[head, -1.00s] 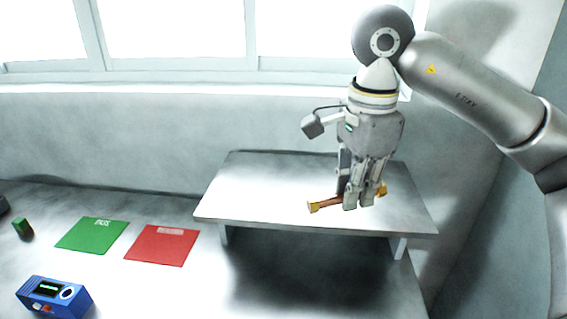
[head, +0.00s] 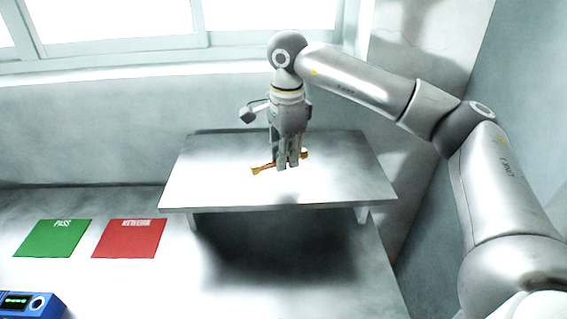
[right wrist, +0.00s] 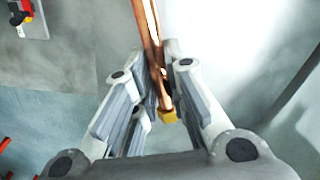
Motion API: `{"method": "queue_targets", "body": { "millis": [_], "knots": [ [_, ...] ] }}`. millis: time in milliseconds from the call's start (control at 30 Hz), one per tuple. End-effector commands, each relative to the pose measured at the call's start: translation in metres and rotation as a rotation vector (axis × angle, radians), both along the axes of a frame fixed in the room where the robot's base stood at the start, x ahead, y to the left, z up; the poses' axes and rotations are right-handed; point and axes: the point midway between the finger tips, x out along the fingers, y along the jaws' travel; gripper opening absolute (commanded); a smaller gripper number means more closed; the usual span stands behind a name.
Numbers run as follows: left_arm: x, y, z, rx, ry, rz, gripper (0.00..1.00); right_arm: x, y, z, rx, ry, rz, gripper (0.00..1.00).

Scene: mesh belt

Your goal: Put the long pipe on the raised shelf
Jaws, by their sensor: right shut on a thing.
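A copper-coloured long pipe (head: 263,168) with brass-yellow ends is in my right gripper (head: 286,166). The fingers are shut around it near its middle, and the ends stick out left and right in the head view. In the right wrist view, the pipe (right wrist: 152,40) runs between the fingers with one yellow end showing. The raised shelf (head: 205,185) is a pale flat board on short legs. The gripper and pipe appear over the middle of its top. I cannot tell whether the pipe touches the board. My left gripper is not in view.
A green pad (head: 52,238) marked PASS and a red pad (head: 129,238) lie on the bench left of the shelf. A blue device (head: 30,304) is at the lower left. The wall and window are behind. The shelf top around the pipe is clear.

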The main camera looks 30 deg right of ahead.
Motion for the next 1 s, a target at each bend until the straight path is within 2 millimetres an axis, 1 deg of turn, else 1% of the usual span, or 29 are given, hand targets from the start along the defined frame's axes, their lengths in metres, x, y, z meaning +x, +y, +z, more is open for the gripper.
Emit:
{"method": "queue_targets", "body": {
  "millis": [133,200,333,633,767,800,933,1000],
  "knots": [
    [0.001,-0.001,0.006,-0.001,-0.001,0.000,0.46,0.010,-0.001,-0.011,-0.001,0.001,-0.001,0.00],
    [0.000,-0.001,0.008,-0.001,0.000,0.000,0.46,0.009,-0.001,-0.024,-0.002,0.002,0.000,0.00],
    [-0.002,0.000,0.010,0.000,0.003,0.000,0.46,0.009,-0.001,-0.038,0.000,-0.001,-0.001,0.00],
    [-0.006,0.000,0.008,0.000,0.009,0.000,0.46,0.009,-0.001,-0.042,0.000,-0.002,-0.001,0.00],
    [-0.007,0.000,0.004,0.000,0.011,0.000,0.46,0.009,-0.001,-0.046,0.000,-0.002,-0.001,0.00],
    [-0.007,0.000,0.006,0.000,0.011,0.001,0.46,0.009,-0.001,-0.045,0.000,-0.002,-0.001,0.18],
    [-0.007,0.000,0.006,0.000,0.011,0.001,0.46,0.008,-0.001,-0.045,0.000,-0.001,0.000,0.35],
    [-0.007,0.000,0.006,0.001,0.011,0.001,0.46,0.008,-0.001,-0.045,-0.001,0.000,0.000,0.35]
  ]
}}
